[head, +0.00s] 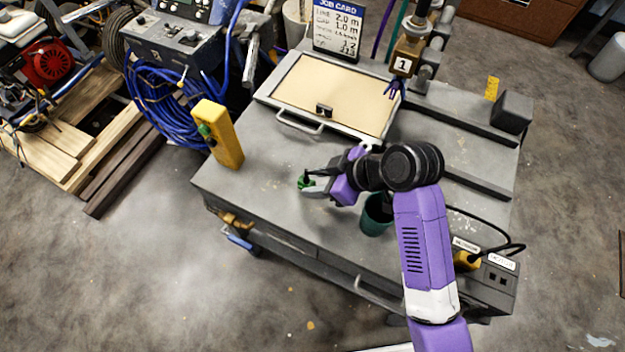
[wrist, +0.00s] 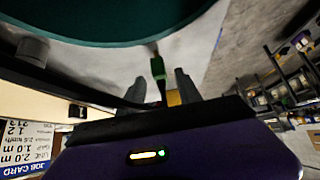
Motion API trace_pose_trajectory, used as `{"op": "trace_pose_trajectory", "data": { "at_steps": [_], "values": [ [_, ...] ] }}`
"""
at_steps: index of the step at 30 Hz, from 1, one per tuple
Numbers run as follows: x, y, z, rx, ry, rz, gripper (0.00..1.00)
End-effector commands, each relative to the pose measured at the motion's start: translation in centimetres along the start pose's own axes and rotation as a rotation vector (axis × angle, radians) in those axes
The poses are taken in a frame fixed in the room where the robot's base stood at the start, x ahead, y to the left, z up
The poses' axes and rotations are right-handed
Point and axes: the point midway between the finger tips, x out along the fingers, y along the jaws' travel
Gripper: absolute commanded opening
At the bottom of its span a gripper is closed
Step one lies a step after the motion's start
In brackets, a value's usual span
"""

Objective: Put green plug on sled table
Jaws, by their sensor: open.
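The small green plug (head: 304,182) is at the tip of my gripper (head: 313,180), over the grey sled table (head: 270,190). In the wrist view the green plug (wrist: 157,66) shows between the two grey fingers of my gripper (wrist: 160,88). The fingers are apart, with a visible gap on at least one side of the plug. The plug appears to be at or very near the table top; exact contact cannot be told. My arm comes in from the right and hides part of the table.
A dark green cup (head: 374,217) stands close beside my gripper. A yellow control box (head: 218,135) stands at the table's left edge. A framed tan panel (head: 335,92) and a job card (head: 338,28) are behind. A socket box (head: 490,285) is at the front right.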

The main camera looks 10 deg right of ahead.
Motion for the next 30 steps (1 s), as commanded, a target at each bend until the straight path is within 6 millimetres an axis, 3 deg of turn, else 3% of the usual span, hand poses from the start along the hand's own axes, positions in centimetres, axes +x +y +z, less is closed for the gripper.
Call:
{"op": "trace_pose_trajectory", "data": {
  "at_steps": [6,13,19,30],
  "values": [
    [-4.8,0.1,0.0,0.001,0.002,0.005,0.41],
    [-8.4,0.1,0.0,0.001,0.002,0.004,0.41],
    [-9.6,0.1,0.0,0.0,0.0,0.002,0.41],
    [-9.7,0.0,0.0,0.001,0.0,0.001,0.41]
  ]
}}
